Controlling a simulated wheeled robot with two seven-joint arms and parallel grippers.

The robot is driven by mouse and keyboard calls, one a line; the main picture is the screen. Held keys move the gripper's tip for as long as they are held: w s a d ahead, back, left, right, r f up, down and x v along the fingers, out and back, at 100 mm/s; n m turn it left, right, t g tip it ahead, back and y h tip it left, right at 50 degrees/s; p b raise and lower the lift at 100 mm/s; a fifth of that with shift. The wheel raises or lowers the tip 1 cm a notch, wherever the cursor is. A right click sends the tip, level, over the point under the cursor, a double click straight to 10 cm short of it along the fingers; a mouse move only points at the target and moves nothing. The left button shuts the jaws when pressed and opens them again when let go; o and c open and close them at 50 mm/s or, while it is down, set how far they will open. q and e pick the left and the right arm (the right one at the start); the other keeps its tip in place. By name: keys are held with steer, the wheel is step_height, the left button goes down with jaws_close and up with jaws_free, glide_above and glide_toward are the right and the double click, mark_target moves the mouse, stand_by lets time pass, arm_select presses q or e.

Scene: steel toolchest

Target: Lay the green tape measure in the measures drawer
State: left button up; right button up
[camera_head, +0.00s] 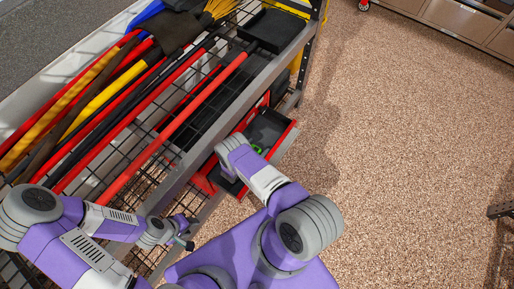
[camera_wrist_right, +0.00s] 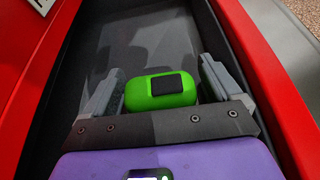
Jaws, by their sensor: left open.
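The green tape measure (camera_wrist_right: 161,92) lies on the dark floor of an open red drawer (camera_wrist_right: 262,75). In the head view a bit of the tape measure (camera_head: 257,149) shows beside my right arm, inside the drawer (camera_head: 290,131). My right gripper (camera_wrist_right: 161,65) is down in the drawer with one finger on each side of the tape measure. Narrow gaps show between the fingers and the tape measure, so it looks open. In the head view my right arm hides its fingers. My left gripper (camera_head: 184,234) is open and empty beside the rack, away from the drawer.
A wire rack (camera_head: 205,75) with long red, yellow and black handled tools stands above and left of the drawer. Its steel edge (camera_head: 235,110) runs close to my right arm. The speckled floor (camera_head: 410,130) at right is clear.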

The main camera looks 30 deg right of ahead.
stand_by(0.3)
steer(key=shift+r+p, duration=0.25)
steer(key=shift+p, duration=0.1)
steer(key=p+v, duration=0.2)
steer(key=v, duration=1)
steer(key=shift+f+p, duration=0.1)
steer(key=shift+p, duration=0.25)
